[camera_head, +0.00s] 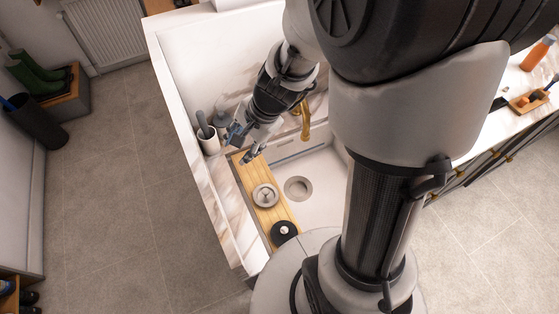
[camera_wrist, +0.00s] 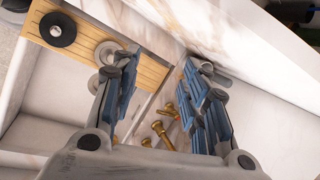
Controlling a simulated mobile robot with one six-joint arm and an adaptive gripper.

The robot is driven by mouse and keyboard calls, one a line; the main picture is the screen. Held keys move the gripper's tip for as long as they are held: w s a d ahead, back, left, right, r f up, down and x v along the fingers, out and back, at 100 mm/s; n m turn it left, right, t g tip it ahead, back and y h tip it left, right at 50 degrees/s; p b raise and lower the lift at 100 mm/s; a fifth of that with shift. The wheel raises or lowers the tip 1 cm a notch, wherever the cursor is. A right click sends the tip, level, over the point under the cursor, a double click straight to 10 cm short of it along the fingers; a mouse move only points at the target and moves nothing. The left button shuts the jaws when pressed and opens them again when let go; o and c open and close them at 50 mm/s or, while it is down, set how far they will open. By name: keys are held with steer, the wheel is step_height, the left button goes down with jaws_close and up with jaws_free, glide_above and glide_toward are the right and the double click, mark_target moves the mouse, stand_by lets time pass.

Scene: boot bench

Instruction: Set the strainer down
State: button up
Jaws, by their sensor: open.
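The strainer looks to be the round metal disc with a small raised centre (camera_head: 265,195). It rests on the wooden board (camera_head: 249,178) laid along the sink's left side. In the wrist view the strainer (camera_wrist: 104,50) is partly hidden behind my left finger. My gripper (camera_head: 244,146) is open, above the far end of the board and apart from the strainer. In the wrist view my gripper (camera_wrist: 160,68) has a wide gap between its blue-padded fingers, with nothing held.
A black disc with a pale knob (camera_head: 284,231) lies at the board's near end. The white sink (camera_head: 322,180) with its drain (camera_head: 298,188) is right of the board. A brass tap (camera_head: 305,120) and a cup holding a dark-handled tool (camera_head: 209,143) stand near my gripper.

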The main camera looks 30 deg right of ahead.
steer(key=s+d+r+n+t+h, duration=0.1)
steer(key=s+r+n+h, duration=0.2)
steer(key=s+r+n, duration=1.1)
steer(key=s+r, duration=0.1)
steer(key=s, duration=0.2)
steer(key=shift+s+h, duration=0.25)
steer(key=shift+h, duration=0.05)
